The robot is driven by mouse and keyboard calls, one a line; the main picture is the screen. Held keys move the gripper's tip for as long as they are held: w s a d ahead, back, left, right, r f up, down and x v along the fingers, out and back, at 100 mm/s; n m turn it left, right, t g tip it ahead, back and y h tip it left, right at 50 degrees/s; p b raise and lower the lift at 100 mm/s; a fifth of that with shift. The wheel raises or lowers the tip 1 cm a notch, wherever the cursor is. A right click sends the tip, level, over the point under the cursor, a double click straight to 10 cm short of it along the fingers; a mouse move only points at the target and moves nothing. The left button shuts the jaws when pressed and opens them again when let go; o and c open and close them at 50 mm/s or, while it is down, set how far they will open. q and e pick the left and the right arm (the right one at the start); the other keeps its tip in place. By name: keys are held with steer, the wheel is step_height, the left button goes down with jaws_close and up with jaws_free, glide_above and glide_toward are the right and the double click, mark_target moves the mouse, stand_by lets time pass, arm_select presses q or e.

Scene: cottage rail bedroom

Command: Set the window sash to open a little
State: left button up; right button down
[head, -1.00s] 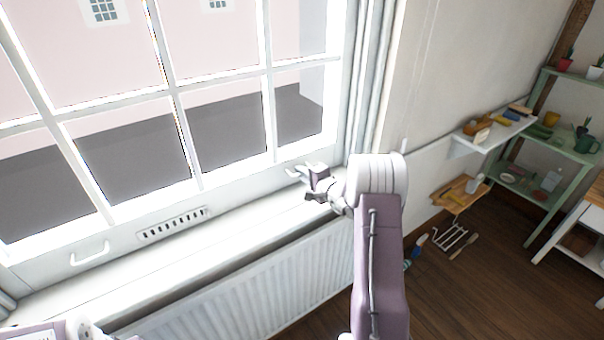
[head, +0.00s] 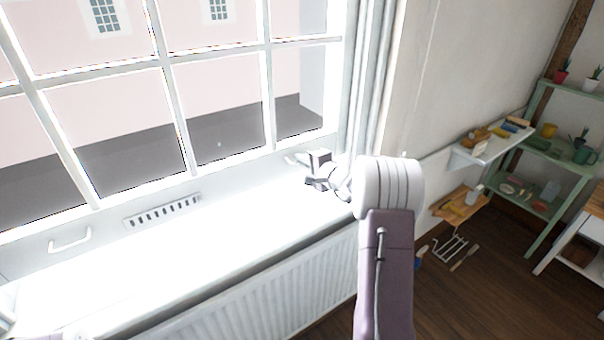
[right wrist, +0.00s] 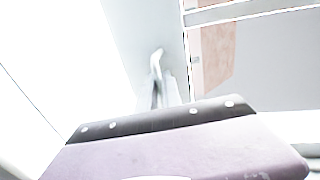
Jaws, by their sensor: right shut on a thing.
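The window sash (head: 170,66) is a white frame of several panes at left and centre in the head view. Its bottom rail carries a left pull handle (head: 70,241) and a right pull handle (head: 291,160). My right gripper (head: 306,165) is shut on the right handle, near the sash's lower right corner. The right wrist view shows the handle (right wrist: 156,62) at my fingertips (right wrist: 164,88); glare hides much there. Glare also hides the gap between sash and sill.
The bright sill (head: 190,250) runs below the sash, with a white radiator (head: 265,285) under it. A slotted vent (head: 162,211) sits between the handles. Grey trim and wall flank the window at right. A wall shelf (head: 494,146) and green rack (head: 560,155) stand farther right.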

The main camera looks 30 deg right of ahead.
steer(key=c, duration=1.5)
jaws_free()
steer(key=b+v, duration=0.2)
steer(key=v, duration=0.7)
